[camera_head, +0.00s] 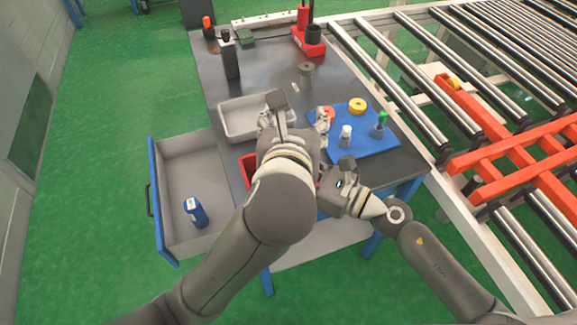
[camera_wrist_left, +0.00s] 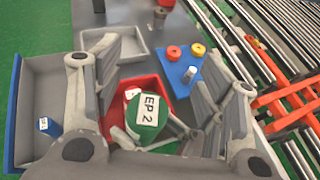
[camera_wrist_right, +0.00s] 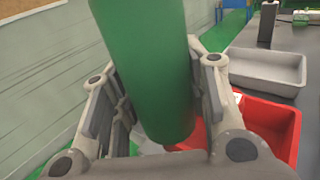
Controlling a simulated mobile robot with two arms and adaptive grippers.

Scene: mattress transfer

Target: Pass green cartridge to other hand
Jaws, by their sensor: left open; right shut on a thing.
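The green cartridge, a cylinder with a white "EP 2" label, shows in the left wrist view (camera_wrist_left: 150,127) between my open left fingers, its labelled end facing that camera. In the right wrist view it is a large green cylinder (camera_wrist_right: 150,70) between the fingers of my right gripper (camera_wrist_right: 158,85), which is shut on it. In the head view my left gripper (camera_head: 294,120) is open, and its arm hides the cartridge. My right gripper (camera_head: 325,182) comes in from the right, just beside the left wrist. I cannot tell whether the left fingers touch the cartridge.
A red bin (camera_wrist_left: 113,90) lies below the grippers. A grey tray (camera_head: 233,122) and a blue mat (camera_head: 350,148) with small parts lie on the dark table. An open drawer (camera_head: 172,165) at left holds a blue cartridge (camera_head: 195,213). A roller conveyor (camera_head: 440,80) runs at right.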

